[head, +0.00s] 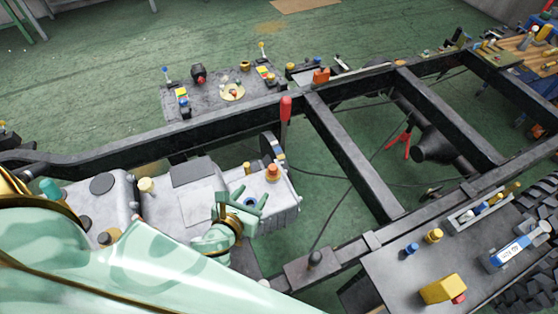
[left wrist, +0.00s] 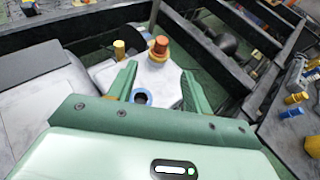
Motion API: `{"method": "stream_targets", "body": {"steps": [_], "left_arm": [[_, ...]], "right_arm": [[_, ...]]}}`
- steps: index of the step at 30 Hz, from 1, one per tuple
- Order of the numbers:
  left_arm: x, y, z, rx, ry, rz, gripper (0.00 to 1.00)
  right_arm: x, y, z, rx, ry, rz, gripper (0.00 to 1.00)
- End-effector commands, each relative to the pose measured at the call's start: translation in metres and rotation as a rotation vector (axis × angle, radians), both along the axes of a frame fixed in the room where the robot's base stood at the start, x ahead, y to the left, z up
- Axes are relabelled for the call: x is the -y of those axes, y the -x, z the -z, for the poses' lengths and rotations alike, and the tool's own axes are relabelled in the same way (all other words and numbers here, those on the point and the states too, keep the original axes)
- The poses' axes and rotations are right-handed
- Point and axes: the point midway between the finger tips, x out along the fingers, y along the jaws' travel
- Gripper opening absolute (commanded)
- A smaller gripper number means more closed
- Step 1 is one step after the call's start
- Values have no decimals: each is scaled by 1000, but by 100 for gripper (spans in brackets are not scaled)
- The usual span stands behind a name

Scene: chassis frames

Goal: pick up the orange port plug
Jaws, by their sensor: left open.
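The orange port plug (head: 272,173) stands upright on the right end of the pale grey gearbox casing (head: 284,212). In the left wrist view the plug (left wrist: 159,48) is just beyond the fingertips, roughly centred between them. My left gripper (head: 246,199) is open and empty, above the casing and a little to the near left of the plug. Its two green fingers also show in the left wrist view (left wrist: 158,72), apart from the plug. A blue-ringed open port (left wrist: 142,97) lies between the fingers on the casing. My right gripper is not in view.
A small yellow plug (left wrist: 119,49) stands left of the orange one. A red-handled tool (head: 286,109) rises behind the casing by the black chassis rail (head: 225,119). At the right, a dark tray (head: 385,275) holds blue and yellow parts.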

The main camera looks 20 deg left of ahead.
Motion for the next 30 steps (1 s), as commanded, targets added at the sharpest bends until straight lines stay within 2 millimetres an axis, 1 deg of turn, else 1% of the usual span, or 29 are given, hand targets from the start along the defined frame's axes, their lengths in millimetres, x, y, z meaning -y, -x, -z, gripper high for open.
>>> {"method": "stream_targets", "body": {"steps": [1, 4, 6, 8, 9, 12, 15, 18, 25, 27, 30], "left_arm": [[-1, -10, 3, 3, -1, -1, 50], [-2, -33, 14, 2, 0, -1, 50], [-3, -50, 21, 2, 0, -1, 50], [-3, -63, 27, 1, 1, -2, 50], [-4, -70, 30, 1, 1, -2, 50], [-5, -84, 36, 1, 1, -2, 50], [-5, -91, 39, 0, 1, -1, 50], [-5, -99, 42, -1, 2, -2, 50], [-4, -133, 57, 0, 2, -1, 50], [-4, -138, 59, 0, 2, -1, 50], [-4, -141, 59, -1, 1, 0, 50]], "right_arm": [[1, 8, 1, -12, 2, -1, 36], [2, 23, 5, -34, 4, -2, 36], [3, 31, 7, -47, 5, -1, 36], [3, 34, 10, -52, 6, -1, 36], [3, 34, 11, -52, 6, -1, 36], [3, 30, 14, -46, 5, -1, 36], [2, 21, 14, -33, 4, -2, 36], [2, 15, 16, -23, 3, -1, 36], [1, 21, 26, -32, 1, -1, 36], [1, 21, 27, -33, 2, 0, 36], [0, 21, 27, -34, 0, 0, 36]]}}
